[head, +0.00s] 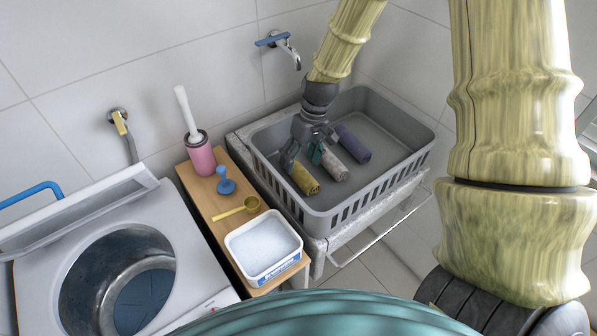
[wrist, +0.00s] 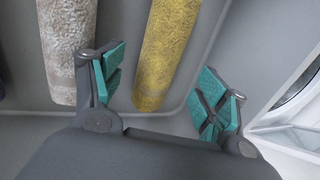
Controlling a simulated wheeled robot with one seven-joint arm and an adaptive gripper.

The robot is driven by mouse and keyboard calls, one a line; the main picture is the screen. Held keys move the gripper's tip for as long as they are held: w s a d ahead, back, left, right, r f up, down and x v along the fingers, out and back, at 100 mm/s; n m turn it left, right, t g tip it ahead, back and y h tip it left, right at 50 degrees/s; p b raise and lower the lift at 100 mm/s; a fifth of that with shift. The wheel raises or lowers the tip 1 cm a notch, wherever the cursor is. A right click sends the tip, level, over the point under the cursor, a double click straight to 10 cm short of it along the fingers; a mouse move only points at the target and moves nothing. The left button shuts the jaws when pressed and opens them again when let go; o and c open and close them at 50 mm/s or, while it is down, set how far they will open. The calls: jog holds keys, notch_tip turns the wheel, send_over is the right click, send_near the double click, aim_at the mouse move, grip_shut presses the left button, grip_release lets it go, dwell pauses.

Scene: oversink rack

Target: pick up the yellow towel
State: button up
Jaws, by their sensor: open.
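The yellow towel (head: 305,179) is rolled up and lies in the grey basket, at the left of three rolled towels. In the wrist view the yellow towel (wrist: 167,50) runs upward between my fingers, a little beyond their tips. My gripper (head: 304,153) reaches down into the basket over the towels. Its teal-padded fingers are apart, and nothing is held between them in the wrist view (wrist: 160,90). The left finger is in the gap between the yellow towel and the pale towel. The right finger is beside the basket wall.
The pale towel (head: 333,165) and a purple towel (head: 353,144) lie to the right in the grey basket (head: 425,140), whose right part is clear. A wooden bench (head: 205,200) at left holds a pink brush holder (head: 201,160), blue plunger-like item (head: 226,183), yellow scoop (head: 237,208) and white tub (head: 262,248).

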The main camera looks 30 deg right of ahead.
aim_at(300, 166)
jog(key=shift+s+p+x, duration=0.2)
jog(key=shift+p+x, duration=0.5)
jog(key=shift+x, duration=1.4)
jog(key=shift+d, duration=0.1)
jog(key=shift+c, duration=0.5)
jog(key=c, duration=1)
